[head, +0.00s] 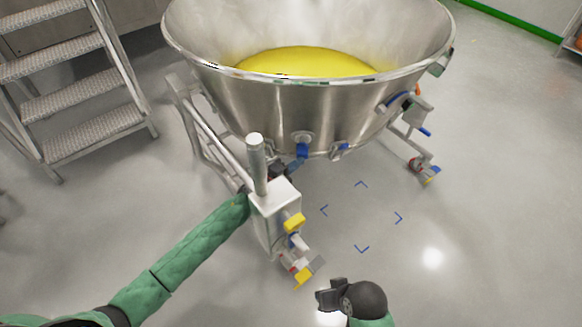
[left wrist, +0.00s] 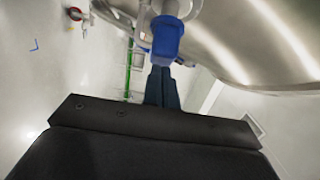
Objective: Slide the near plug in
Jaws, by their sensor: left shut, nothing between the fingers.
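A blue plug (head: 302,150) sits at a round steel port low on the near side of the steel bowl (head: 285,105). It shows large in the left wrist view (left wrist: 167,38). My left gripper (head: 292,167) is shut and empty, partly hidden behind a white box. Its dark fingers (left wrist: 161,85) point at the blue plug's near end and look to be at or touching it; the exact gap cannot be told. How deep the plug sits is unclear. My right gripper (head: 330,296) is low in the head view, away from the bowl; its jaw opening cannot be told.
Yellow material (head: 305,62) fills part of the bowl. A white box (head: 275,205) with an upright post stands beside my left forearm. Another blue fitting (head: 340,149) is to the right. Metal steps (head: 75,95) stand at left. The floor at right is clear.

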